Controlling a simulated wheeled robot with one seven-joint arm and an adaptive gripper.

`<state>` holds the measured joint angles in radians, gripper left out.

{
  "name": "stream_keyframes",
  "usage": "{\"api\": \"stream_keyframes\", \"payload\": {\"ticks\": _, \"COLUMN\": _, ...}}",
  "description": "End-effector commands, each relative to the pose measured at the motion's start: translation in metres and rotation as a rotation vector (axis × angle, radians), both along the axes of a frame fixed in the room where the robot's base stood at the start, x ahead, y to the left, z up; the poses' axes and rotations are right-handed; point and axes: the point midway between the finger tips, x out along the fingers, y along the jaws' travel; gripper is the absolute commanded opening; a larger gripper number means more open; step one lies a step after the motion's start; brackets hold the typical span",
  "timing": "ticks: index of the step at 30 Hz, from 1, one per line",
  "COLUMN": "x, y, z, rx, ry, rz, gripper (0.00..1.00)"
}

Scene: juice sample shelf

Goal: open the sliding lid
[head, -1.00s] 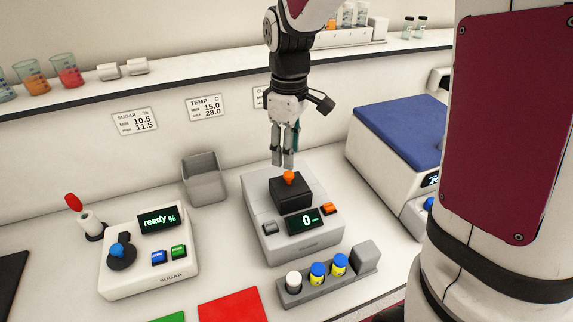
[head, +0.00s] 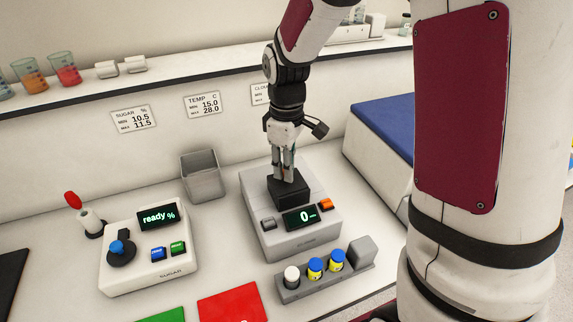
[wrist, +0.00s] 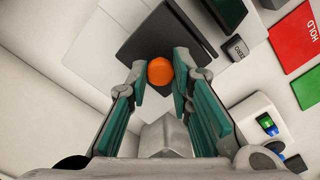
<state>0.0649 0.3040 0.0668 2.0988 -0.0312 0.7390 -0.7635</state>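The black lid (head: 291,191) sits on top of a grey meter (head: 310,240) with a "0" display. In the wrist view, the dark lid (wrist: 170,30) carries an orange knob (wrist: 160,71). My gripper (head: 284,178) points down over the lid, with its fingertips at the knob's place. The fingers hide the knob in the head view. I cannot tell whether either finger touches it.
A rack with capped vials (head: 316,268) stands in front of the meter. A sugar meter (head: 148,262) is at left, and a grey bin (head: 203,177) stands behind. A blue-topped machine (head: 383,130) is at right. Red (head: 232,306) and green mats lie in front.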

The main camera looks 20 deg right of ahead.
Motion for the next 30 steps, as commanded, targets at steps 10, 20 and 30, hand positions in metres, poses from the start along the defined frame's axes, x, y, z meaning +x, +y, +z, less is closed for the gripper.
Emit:
{"api": "stream_keyframes", "payload": {"ticks": 10, "x": 0.036, "y": 0.000, "z": -0.003, "rx": 0.001, "ry": -0.003, "rz": 0.000, "gripper": 0.00}}
{"api": "stream_keyframes", "payload": {"ticks": 20, "x": 0.077, "y": 0.001, "z": 0.000, "rx": 0.002, "ry": -0.001, "rz": 0.000, "gripper": 0.00}}
{"api": "stream_keyframes", "payload": {"ticks": 30, "x": 0.075, "y": 0.001, "z": 0.000, "rx": 0.002, "ry": 0.001, "rz": 0.001, "gripper": 0.40}}
